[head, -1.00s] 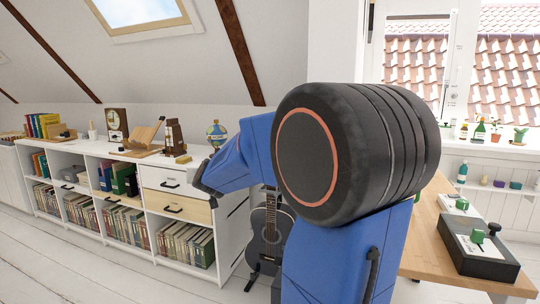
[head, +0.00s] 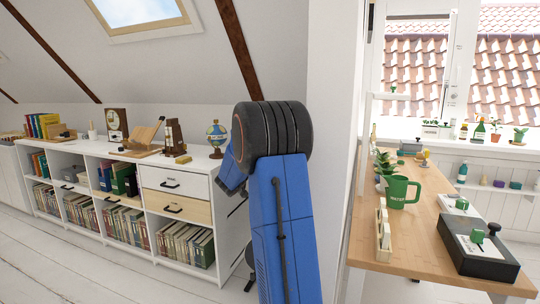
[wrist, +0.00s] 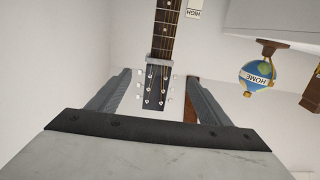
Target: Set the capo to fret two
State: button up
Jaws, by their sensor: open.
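In the wrist view the guitar (wrist: 165,25) shows its dark fretted neck running up and its headstock with light tuning pegs pointing down toward me. A grey bar, which looks like the capo (wrist: 159,61), lies across the neck close to the headstock. My gripper (wrist: 157,82) is open, with one finger on each side of the headstock and nothing visibly held between them. Whether a finger touches the guitar I cannot tell. In the head view my arm hides nearly all of the guitar, and my gripper does not show.
A globe (wrist: 257,75) hangs upside down in the wrist view; it stands on the white shelf (head: 228,195) in the head view. The white floor at left is clear.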

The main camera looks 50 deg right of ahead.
jog(key=x, duration=1.5)
jog(key=shift+c, duration=0.6)
jog(key=c, duration=1.3)
notch_tip(320, 180, down, 6)
jog(key=shift+a+r, duration=0.1)
jog(key=shift+r, duration=0.05)
jog(key=o, duration=1.4)
jog(key=shift+w, duration=0.1)
